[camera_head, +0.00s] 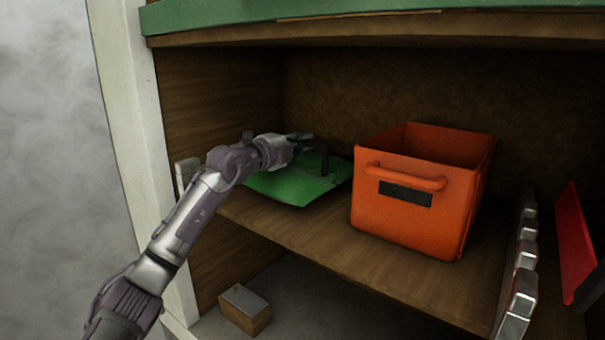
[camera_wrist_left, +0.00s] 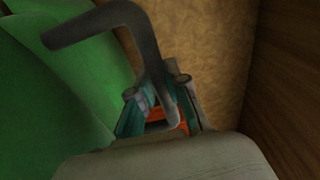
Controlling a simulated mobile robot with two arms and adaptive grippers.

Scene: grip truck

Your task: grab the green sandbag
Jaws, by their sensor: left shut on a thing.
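The green sandbag (camera_head: 297,184) lies on the wooden shelf, left of the orange crate, with a dark handle (camera_head: 324,160) standing up from its right side. My left arm reaches in from the left, and my left gripper (camera_head: 303,143) is over the bag at the handle. In the left wrist view the sandbag (camera_wrist_left: 60,90) fills the left side, and the bent grey handle (camera_wrist_left: 125,18) runs down into my left gripper (camera_wrist_left: 160,108), which is shut on it. The bag's far side is partly hidden by my gripper. My right gripper is not in view.
An orange crate (camera_head: 408,222) with a front handle stands close to the right of the bag. The shelf (camera_head: 372,265) has side and back walls, and a green-edged board (camera_head: 380,12) above. Metal pieces (camera_head: 520,270) and a red panel (camera_head: 574,240) are at right. A small box (camera_head: 245,308) sits below.

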